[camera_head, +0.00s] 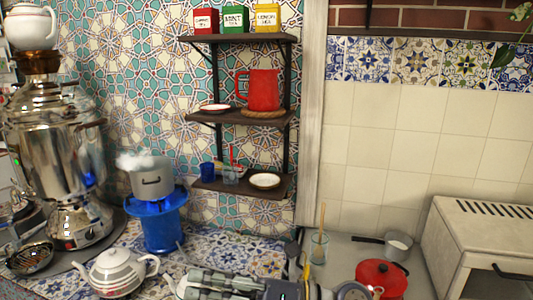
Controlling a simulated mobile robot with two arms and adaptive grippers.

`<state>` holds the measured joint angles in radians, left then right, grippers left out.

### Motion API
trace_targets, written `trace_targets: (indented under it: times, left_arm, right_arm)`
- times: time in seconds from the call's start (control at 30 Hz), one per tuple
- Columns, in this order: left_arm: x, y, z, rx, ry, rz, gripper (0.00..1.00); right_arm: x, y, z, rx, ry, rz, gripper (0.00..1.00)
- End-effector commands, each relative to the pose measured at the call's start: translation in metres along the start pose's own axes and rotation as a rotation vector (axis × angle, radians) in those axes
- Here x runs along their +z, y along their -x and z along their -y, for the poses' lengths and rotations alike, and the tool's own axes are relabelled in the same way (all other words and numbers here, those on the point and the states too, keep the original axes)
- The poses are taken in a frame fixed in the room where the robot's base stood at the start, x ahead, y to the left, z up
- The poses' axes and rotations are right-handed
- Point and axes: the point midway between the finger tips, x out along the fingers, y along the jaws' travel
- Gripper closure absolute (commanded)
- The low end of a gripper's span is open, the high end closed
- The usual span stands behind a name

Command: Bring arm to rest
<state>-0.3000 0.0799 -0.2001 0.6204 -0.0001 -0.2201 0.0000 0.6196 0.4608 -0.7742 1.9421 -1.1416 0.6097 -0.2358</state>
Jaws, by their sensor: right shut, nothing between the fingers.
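My right gripper (192,287) shows at the bottom centre, low over the counter, pointing left. It is shut and empty, just right of a white striped teapot (112,272) on the tiled counter. Whether it touches the teapot is hard to tell. My left gripper is out of view. A shiny samovar (55,140) stands at the left with another white teapot (30,27) on its top.
A steaming grey pot (150,178) sits on a blue burner (163,225). Wall shelves (240,118) hold a red pitcher (263,90), tins and dishes. A glass (319,248), red pot (381,280), saucepan (398,246) and white oven (485,245) stand at the right.

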Motion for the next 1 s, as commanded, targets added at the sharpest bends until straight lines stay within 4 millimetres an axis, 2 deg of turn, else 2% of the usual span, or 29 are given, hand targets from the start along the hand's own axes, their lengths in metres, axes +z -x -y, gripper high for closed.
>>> trace_targets:
  times: [0.1, 0.17, 0.23, 0.3, 0.37, 0.47, 0.57, 0.6, 0.67, 0.7, 0.83, 0.9, 1.0]
  left_arm:
    - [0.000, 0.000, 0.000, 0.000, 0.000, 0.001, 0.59]
    - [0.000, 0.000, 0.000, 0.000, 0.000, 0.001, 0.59]
    - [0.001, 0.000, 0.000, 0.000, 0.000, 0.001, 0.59]
    - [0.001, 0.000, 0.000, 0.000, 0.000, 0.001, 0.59]
    - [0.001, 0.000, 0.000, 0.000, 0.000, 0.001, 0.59]
    - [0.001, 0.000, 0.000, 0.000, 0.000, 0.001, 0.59]
    - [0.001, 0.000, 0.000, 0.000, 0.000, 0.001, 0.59]
    - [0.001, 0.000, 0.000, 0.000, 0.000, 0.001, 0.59]
    - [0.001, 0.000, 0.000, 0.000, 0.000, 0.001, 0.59]
    - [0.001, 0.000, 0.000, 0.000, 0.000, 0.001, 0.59]
    - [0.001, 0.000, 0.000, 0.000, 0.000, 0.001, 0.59]
    - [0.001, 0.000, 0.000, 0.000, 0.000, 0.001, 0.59]
    - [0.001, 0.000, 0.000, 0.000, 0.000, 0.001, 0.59]
  right_arm:
    - [0.042, 0.015, -0.009, 0.058, -0.216, 0.313, 1.00]
    - [0.062, 0.033, -0.005, 0.072, -0.330, 0.470, 1.00]
    - [0.080, 0.059, 0.006, 0.078, -0.472, 0.651, 1.00]
    - [0.090, 0.090, 0.024, 0.070, -0.615, 0.827, 1.00]
    - [0.091, 0.119, 0.044, 0.054, -0.743, 0.975, 1.00]
    - [0.076, 0.171, 0.081, 0.005, -0.958, 1.214, 1.00]
    - [0.038, 0.222, 0.116, -0.069, -1.178, 1.441, 1.00]
    - [0.018, 0.241, 0.128, -0.106, -1.264, 1.528, 1.00]
    - [-0.018, 0.267, 0.142, -0.170, -1.394, 1.652, 1.00]
    - [-0.043, 0.282, 0.150, -0.216, -1.478, 1.730, 1.00]
    - [-0.130, 0.319, 0.157, -0.380, -1.723, 1.944, 1.00]
    - [-0.171, 0.332, 0.153, -0.469, -1.827, 2.029, 1.00]
    - [-0.220, 0.344, 0.141, -0.586, -1.953, 2.125, 1.00]
